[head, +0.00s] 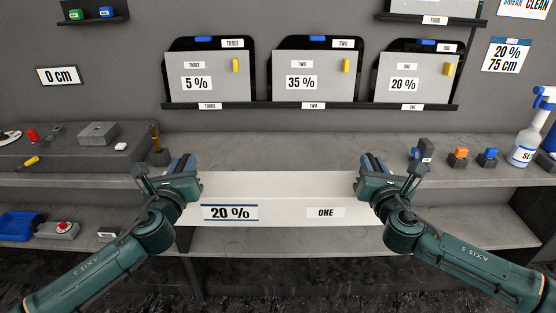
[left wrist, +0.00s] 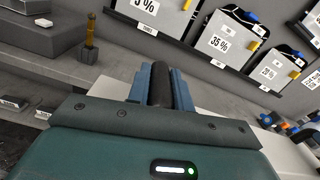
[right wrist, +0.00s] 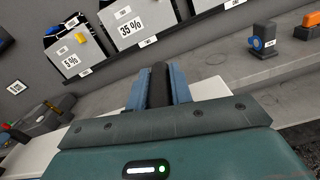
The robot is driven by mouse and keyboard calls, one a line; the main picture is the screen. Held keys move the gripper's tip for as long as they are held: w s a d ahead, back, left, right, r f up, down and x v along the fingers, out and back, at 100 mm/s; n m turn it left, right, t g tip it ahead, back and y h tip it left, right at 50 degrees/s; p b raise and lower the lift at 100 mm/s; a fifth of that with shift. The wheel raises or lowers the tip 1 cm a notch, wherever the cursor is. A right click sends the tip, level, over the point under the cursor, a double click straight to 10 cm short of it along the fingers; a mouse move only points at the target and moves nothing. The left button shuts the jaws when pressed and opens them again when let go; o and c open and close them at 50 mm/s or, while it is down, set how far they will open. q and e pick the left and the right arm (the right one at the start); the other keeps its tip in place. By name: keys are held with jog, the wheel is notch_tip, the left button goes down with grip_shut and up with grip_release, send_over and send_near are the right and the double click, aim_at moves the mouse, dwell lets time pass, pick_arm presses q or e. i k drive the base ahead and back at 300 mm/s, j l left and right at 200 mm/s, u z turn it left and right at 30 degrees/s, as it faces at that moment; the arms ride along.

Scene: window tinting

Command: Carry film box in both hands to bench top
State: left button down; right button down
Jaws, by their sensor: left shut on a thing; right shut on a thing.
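The film box (head: 275,187) is a long white box, labelled "20 %" and "ONE" on its front. It is held level between my two grippers, in front of the bench edge. My left gripper (head: 181,165) is shut on its left end, and my right gripper (head: 372,165) is shut on its right end. In the left wrist view the fingers (left wrist: 160,86) close on a dark grip piece, with the white box beyond. The right wrist view shows the same at the other end (right wrist: 158,86). The bench top (head: 270,147) lies just behind the box, with its middle bare.
A raised grey block (head: 65,150) with small items stands at the bench's left. A spray bottle (head: 528,130) and small blue and orange-topped items (head: 459,157) stand at the right. A lower shelf (head: 290,240) runs beneath. Panels (head: 312,75) hang on the wall behind.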

aim_at(278, 158)
jog(key=i, duration=1)
